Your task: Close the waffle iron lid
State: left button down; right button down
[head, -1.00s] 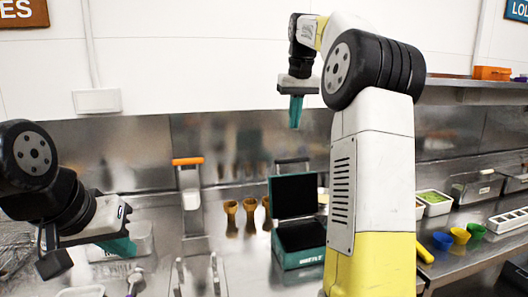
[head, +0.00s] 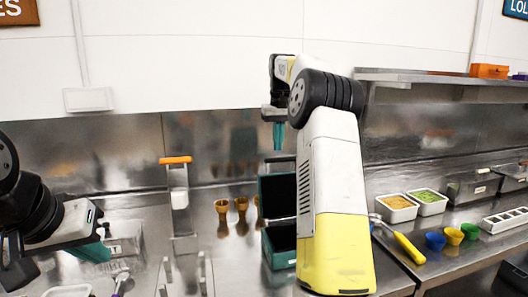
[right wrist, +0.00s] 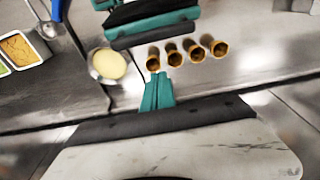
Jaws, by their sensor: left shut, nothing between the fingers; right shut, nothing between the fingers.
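The waffle iron is a teal box with a black inner face. In the head view its lid (head: 276,196) stands open and upright above the base (head: 281,246), and my right arm covers its right side. It also shows at the top of the right wrist view (right wrist: 150,22), partly cut off. My right gripper (head: 279,137) is shut and empty, fingers pointing down, above the lid in the picture and apart from it. Its teal fingers also show in the right wrist view (right wrist: 158,92). My left gripper (head: 97,251) is shut and empty at the lower left, far from the iron.
Several brown cones (head: 241,208) stand left of the iron. A dispenser with an orange top (head: 176,160) stands further left. A round bowl of pale batter (right wrist: 108,65) is near the iron. Food trays (head: 397,208), a yellow-handled tool (head: 408,247) and coloured cups (head: 454,236) lie to the right.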

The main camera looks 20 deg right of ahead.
jog(key=shift+s+a+f, duration=0.1)
jog(key=shift+s+f, duration=0.4)
jog(key=shift+s, duration=0.4)
jog(key=shift+s+a+f, duration=0.1)
jog(key=shift+s+f, duration=0.4)
jog(key=shift+s, duration=0.35)
jog(key=shift+s+d+r, duration=0.1)
jog(key=shift+s, duration=0.05)
